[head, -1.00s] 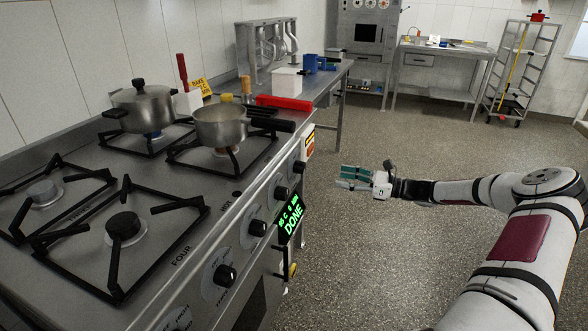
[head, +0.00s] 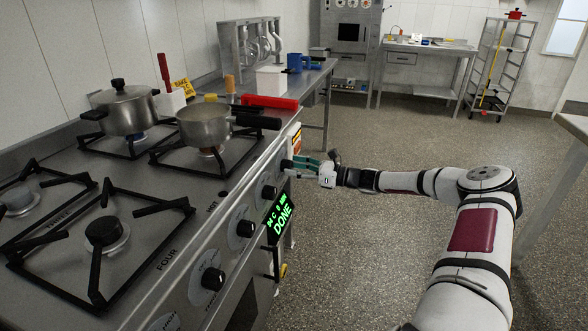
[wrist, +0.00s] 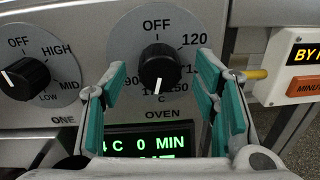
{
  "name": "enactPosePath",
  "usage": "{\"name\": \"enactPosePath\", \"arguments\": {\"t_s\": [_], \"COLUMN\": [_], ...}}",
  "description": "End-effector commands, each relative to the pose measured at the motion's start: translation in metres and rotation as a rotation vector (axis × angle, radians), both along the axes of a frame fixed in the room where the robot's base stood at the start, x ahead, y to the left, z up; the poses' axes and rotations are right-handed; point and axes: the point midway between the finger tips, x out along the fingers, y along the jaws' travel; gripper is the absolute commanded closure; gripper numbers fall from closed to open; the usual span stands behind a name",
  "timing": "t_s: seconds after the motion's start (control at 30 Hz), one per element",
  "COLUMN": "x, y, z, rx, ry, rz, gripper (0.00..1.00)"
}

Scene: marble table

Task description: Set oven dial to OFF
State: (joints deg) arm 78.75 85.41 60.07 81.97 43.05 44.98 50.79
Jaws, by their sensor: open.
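The oven dial (wrist: 160,68) is a black round knob on a grey plate marked OFF at the top, with temperature numbers round it and OVEN below. A white mark shows on the knob's lower side, away from OFF. In the head view, the dial (head: 287,165) is the far knob on the stove front, partly beside my fingertips. My gripper (head: 303,164) is open, with teal pads. In the wrist view its fingers (wrist: 165,95) stand left and right of the dial, lower down; contact is not clear.
Another knob (wrist: 24,78), labelled ONE, sits left of the dial. A green display (head: 281,221) reading DONE juts from the stove front. A pot (head: 127,107) and a saucepan (head: 206,124) stand on the burners.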

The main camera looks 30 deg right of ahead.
Motion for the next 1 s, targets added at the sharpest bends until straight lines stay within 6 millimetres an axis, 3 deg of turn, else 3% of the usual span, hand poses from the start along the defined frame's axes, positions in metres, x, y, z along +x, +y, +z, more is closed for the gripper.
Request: {"name": "enactPosePath", "arguments": {"t_s": [0.37, 0.6, 1.0], "x": [0.0055, 0.0054, 0.0052], "y": [0.0039, 0.0038, 0.0039], "z": [0.0004, 0.0002, 0.0001], "rx": [0.001, 0.000, -0.043], "ry": [-0.001, 0.000, -0.034], "rz": [0.000, 0.000, 0.000], "gripper": [0.45, 0.93, 0.93]}}
